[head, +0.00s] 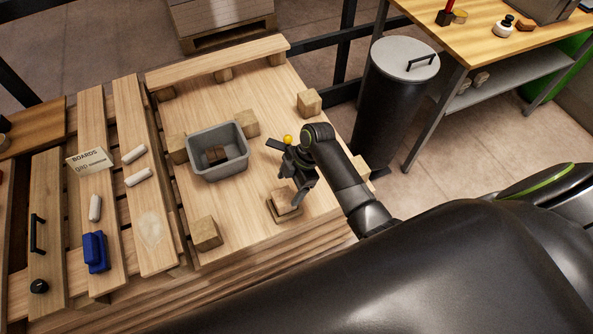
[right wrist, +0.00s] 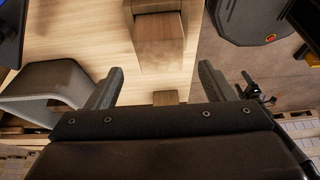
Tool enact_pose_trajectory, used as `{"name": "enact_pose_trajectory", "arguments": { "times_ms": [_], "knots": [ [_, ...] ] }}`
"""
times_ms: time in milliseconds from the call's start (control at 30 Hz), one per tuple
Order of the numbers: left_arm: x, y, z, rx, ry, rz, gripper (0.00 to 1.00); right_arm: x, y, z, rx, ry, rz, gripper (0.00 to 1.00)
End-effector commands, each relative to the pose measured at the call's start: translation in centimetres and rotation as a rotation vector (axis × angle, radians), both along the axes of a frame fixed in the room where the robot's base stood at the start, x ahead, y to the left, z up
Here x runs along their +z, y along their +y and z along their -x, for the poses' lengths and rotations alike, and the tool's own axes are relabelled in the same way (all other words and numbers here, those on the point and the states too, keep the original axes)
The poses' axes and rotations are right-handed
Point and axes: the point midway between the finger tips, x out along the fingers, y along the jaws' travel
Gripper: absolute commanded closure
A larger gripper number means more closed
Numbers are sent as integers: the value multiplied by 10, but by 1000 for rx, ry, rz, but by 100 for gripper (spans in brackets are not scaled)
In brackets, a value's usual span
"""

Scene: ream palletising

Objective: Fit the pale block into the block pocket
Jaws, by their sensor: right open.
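My right gripper (head: 284,172) is open above the right part of the wooden pallet (head: 215,94). In the right wrist view its two fingers (right wrist: 157,88) stand apart with nothing held between them. A pale wooden block (head: 286,204) sits on a wider wooden piece just below the gripper in the head view, near the pallet's front right. A wooden block (right wrist: 160,42) shows ahead of the fingers in the right wrist view, apart from them. I cannot tell which wooden piece is the block pocket, or whether the pale block is seated in anything. My left gripper is out of view.
A grey bin (head: 204,168) with dark blocks inside stands mid-pallet. Several other wooden blocks, such as one at the front (head: 206,233), stand around the pallet. A black drum (head: 385,115) stands beyond the right edge. A blue object (head: 95,252) lies on the left boards.

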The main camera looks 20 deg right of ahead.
Motion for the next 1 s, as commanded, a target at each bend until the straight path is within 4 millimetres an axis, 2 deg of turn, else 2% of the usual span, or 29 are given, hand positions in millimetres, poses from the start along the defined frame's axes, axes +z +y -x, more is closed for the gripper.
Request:
{"name": "enact_pose_trajectory", "arguments": {
  "times_ms": [33,200,400,1000],
  "knots": [
    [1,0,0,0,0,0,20,11,-5,-1,0,-5,2,24],
    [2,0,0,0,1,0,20,39,-16,-1,1,-4,1,24],
    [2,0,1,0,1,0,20,56,-23,-1,1,0,0,24],
    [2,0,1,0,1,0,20,58,-24,0,-1,1,0,24]
  ]
}}
